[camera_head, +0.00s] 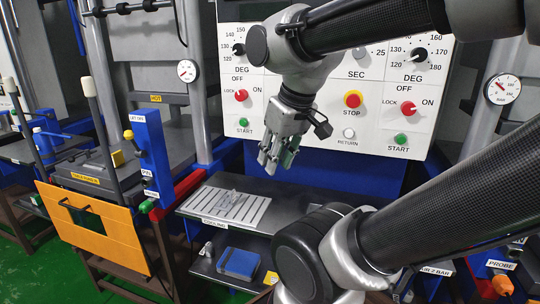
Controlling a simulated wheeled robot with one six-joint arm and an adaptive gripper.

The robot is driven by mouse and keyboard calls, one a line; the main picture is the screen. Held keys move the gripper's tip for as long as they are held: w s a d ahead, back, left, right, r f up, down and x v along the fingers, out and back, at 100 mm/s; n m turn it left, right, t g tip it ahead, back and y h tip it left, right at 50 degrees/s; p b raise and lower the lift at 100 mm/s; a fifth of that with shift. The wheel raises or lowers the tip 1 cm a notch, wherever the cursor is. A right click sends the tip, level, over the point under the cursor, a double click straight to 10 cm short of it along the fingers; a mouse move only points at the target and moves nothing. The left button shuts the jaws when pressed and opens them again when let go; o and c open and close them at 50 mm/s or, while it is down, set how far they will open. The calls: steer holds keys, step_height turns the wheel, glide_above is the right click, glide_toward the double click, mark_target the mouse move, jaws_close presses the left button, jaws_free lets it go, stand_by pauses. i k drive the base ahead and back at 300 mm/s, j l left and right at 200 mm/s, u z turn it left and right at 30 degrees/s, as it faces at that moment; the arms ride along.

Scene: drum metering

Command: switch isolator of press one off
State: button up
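Two red isolator knobs are on the white control panel (341,130), each marked OFF at the top, ON at the right and LOCK at the left. The left knob (241,95) sits above a green START button (243,122). The right knob (408,108) sits above another green START button (400,139). Their pointers are too small to read surely, and I see no label telling which press each serves. My gripper (277,160) hangs fingers down in front of the panel, right of and below the left knob and apart from it. Nothing shows in it; its finger gap is unclear.
A yellow-ringed red STOP button (352,99) and a white RETURN button (347,131) lie between the knobs. A slatted cooling rack (225,207) is on the dark shelf below. A blue post (150,157) and an orange panel (92,228) stand left. My arm covers the upper panel.

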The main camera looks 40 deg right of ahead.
mark_target(407, 107)
steer(key=k+z, duration=0.1)
steer(key=z, duration=0.6)
steer(key=i+z, duration=0.1)
steer(key=z, duration=0.5)
